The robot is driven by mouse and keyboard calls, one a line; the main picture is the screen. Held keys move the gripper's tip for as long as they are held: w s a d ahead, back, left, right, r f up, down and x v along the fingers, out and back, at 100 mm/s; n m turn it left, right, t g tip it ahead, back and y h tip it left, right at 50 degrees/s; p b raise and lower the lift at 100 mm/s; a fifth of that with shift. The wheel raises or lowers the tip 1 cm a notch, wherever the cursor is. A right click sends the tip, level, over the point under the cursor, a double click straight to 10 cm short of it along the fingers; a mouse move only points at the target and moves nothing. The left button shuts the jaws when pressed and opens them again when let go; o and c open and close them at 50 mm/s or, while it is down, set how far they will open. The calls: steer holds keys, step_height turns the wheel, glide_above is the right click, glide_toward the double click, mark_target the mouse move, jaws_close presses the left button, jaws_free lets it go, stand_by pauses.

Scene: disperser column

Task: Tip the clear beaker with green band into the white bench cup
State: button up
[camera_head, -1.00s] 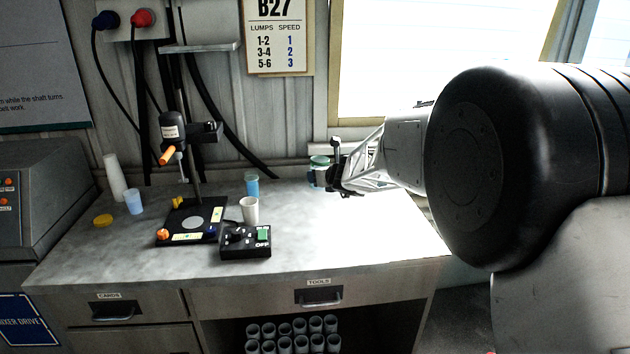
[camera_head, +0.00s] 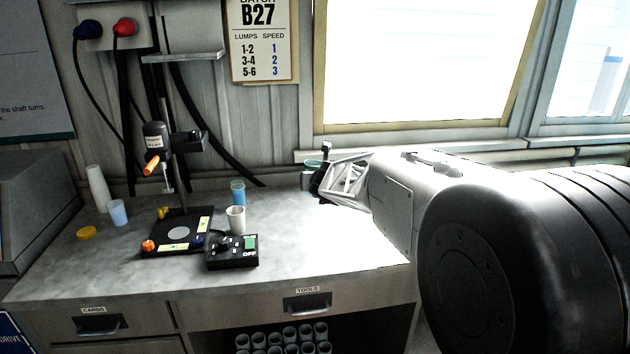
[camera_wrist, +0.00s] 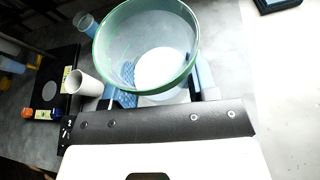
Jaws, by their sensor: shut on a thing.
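My gripper (camera_head: 322,183) is at the back right of the bench, shut on the clear beaker with green band (camera_head: 310,172). In the wrist view the beaker (camera_wrist: 145,45) shows its open mouth and green rim, with a finger of my gripper (camera_wrist: 162,88) on each side. A pale round patch shows low inside it; I cannot tell what it is. The beaker looks about upright. I cannot tell whether its base touches the bench. The white bench cup (camera_head: 236,220) stands upright to the left and nearer the front; it also shows in the wrist view (camera_wrist: 86,84).
A blue cup (camera_head: 238,193) stands behind the white cup. A black control box (camera_head: 232,254) sits just in front of it. The mixer stand (camera_head: 180,232) is to the left, with a pale blue cup (camera_head: 118,213) and yellow lid (camera_head: 86,232) beyond.

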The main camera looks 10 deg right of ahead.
steer(key=shift+s+a+f+n+g+y, duration=0.5)
steer(key=shift+a+f+n+y, duration=0.95)
steer(key=shift+a, duration=3.9)
steer(key=shift+s+a+f+n+g+y, duration=0.15)
steer(key=shift+a+f+n+g+y, duration=1.3)
steer(key=shift+a, duration=3.95)
steer(key=shift+s+a+f+n+t+y, duration=0.25)
steer(key=shift+a+f+y, duration=0.65)
steer(key=shift+a+f, duration=2.9)
steer(key=a+r, duration=0.3)
steer(key=shift+s+a, duration=0.1)
steer(key=shift+d+r, duration=0.15)
steer(key=shift+d, duration=0.05)
steer(key=w+d+r+m+y, duration=0.1)
steer(key=r+m+y, duration=0.1)
steer(key=m, duration=0.5)
steer(key=w+d+r+m+g+y, duration=0.1)
steer(key=d+r+m+y, duration=0.1)
steer(key=m+y, duration=0.3)
steer(key=shift+w+r+m, duration=0.4)
steer(key=shift+r+m, duration=0.3)
steer(key=shift+m, duration=0.65)
steer(key=shift+y, duration=0.3)
